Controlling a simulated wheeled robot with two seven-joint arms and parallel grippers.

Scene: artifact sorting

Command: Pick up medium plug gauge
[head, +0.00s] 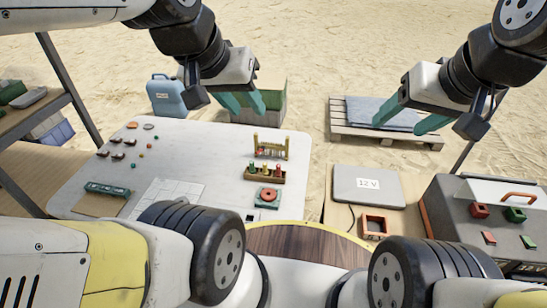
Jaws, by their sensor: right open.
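A small wooden rack (264,174) stands on the right part of the white table. It holds a short row of upright pegs with coloured tops, which look like plug gauges. The middle peg (265,169) may be the medium plug gauge, but at this size I cannot tell for sure. My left gripper (245,107) hangs beyond the rack, high up, its teal fingers apart with nothing visible between them. My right gripper (411,121) is far to the right of the rack, in front of the pallet, open and empty.
The white table (190,140) also bears a brass-coloured frame (271,147), a red round part on a green base (267,197) and a green block (107,189). A grey 12 V case (368,185) and an orange square frame (374,226) lie to the right. The table's middle is mostly clear.

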